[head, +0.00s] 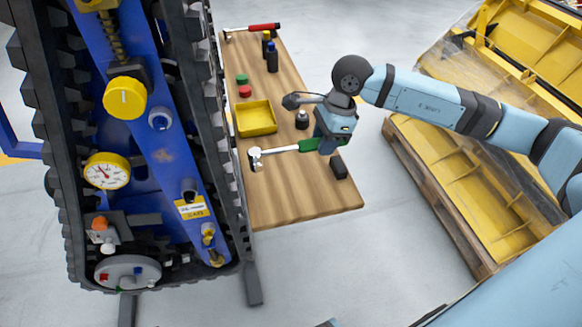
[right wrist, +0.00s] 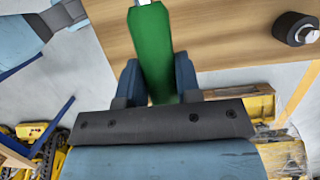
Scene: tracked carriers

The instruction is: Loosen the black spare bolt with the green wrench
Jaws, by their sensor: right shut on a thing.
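My right gripper (head: 322,143) is shut on the green handle of the wrench (head: 308,145), above the wooden bench. In the right wrist view the green handle (right wrist: 154,50) runs between the fingers of my right gripper (right wrist: 158,80). The silver shaft points left in the head view. Its head is over or against a small black piece (head: 253,166) near the bench's left edge; I cannot tell whether it is seated. A black round piece with a silver top (head: 302,120) stands further back; it also shows in the right wrist view (right wrist: 292,28). My left gripper is not in view.
The bench (head: 290,200) also holds a yellow tray (head: 257,118), green and red caps (head: 245,91), dark bottles (head: 272,58), a red-handled tool (head: 262,27) and a black block (head: 339,167). A blue tracked carrier (head: 165,140) stands close left. Yellow parts on a pallet (head: 450,215) lie right.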

